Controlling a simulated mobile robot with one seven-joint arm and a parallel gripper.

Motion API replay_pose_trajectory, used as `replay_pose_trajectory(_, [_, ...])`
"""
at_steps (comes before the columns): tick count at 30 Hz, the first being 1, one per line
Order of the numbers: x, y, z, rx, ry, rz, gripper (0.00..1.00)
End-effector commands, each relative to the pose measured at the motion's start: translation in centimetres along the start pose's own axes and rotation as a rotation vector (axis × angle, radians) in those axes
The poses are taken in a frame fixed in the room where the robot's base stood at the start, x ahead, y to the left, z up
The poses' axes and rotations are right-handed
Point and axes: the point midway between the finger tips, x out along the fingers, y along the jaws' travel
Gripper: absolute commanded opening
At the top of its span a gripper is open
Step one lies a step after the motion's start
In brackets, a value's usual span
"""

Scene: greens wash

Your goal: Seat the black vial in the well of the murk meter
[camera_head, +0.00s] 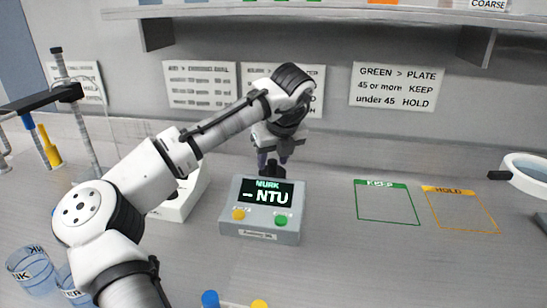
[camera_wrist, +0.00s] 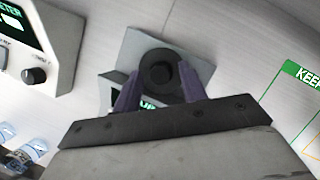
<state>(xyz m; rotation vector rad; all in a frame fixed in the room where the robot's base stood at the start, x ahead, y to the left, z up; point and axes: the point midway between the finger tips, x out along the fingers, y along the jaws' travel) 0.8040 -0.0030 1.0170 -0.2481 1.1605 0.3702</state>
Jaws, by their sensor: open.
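The murk meter (camera_head: 260,222) is a grey box on the bench, its dark screen reading "– NTU" above a yellow and a green button. My gripper (camera_head: 274,158) is over the back of the meter, pointing down. In the wrist view its purple fingers (camera_wrist: 157,92) are apart, on either side of a round black piece (camera_wrist: 160,58) on the meter's top. The piece has a smaller dark circle at its middle. It looks like the black vial standing in a dark well collar, but I cannot tell the two apart for sure or how deep it sits.
A white device (camera_head: 183,203) with a dark knob stands left of the meter. Green KEEP (camera_head: 388,222) and orange HOLD (camera_head: 466,230) outlines lie empty to the right. Clear beakers (camera_head: 32,264) stand front left. A shelf (camera_head: 320,13) overhangs the back.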

Motion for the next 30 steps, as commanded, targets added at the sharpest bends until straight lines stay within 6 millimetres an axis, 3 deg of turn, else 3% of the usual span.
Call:
replay_pose_trajectory(5, [-0.4,0.0,0.2,-0.001,-0.002,0.000,0.42])
replay_pose_trajectory(8, [-1.9,-0.1,0.2,0.000,-0.002,-0.002,0.42])
replay_pose_trajectory(21, [-10.7,0.0,0.2,0.000,-0.001,-0.001,0.42])
replay_pose_trajectory(30, [-12.3,0.0,0.1,0.000,0.000,0.000,0.42])
